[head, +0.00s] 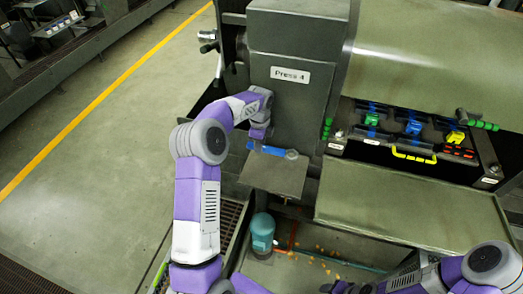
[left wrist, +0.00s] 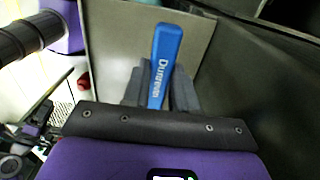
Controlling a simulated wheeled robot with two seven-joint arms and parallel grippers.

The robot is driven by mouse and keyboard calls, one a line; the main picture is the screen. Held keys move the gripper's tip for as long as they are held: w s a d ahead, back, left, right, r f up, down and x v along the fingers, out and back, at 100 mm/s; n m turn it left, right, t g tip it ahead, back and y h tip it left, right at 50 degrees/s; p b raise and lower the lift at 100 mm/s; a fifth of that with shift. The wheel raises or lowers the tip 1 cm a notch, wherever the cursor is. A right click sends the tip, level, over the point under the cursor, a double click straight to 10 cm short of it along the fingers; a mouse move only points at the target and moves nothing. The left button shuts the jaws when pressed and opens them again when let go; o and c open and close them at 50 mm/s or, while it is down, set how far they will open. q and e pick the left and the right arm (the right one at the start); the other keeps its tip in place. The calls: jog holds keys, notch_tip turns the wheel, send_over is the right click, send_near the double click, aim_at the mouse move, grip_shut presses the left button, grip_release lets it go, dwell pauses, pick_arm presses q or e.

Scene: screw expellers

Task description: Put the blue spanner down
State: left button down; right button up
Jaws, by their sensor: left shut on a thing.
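The blue spanner (head: 275,151) is at the front of the press box, just above the flat grey plate (head: 278,180). My left gripper (head: 258,141) is shut on it. In the left wrist view the spanner (left wrist: 165,52), with white lettering on its handle, stands out between the two dark fingers (left wrist: 160,92), with the grey plate (left wrist: 110,45) behind it. Whether the spanner touches the plate cannot be told. My right arm shows at the bottom right; its dark end (head: 342,287) is cut by the frame edge, and its jaws are unclear.
The press box labelled "Press 4" (head: 290,45) rises behind the plate. To the right are a tray of coloured parts with a yellow handle (head: 414,156) and a wide green metal cover (head: 410,207). A teal motor (head: 262,232) stands below the plate. Open floor lies left.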

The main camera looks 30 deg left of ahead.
aim_at(261, 158)
pick_arm(q)
jog(key=shift+w+a, duration=0.1)
jog(key=shift+w, duration=0.5)
notch_tip(261, 158, down, 6)
jog(key=shift+w+f+p, duration=0.1)
jog(key=shift+f+p, duration=0.1)
jog(key=shift+p, duration=0.1)
jog(key=shift+w+a+f, duration=0.15)
jog(key=shift+w+f, duration=0.1)
jog(key=shift+f, duration=0.15)
jog(key=c, duration=0.9)
grip_release()
jog(key=shift+f, duration=0.1)
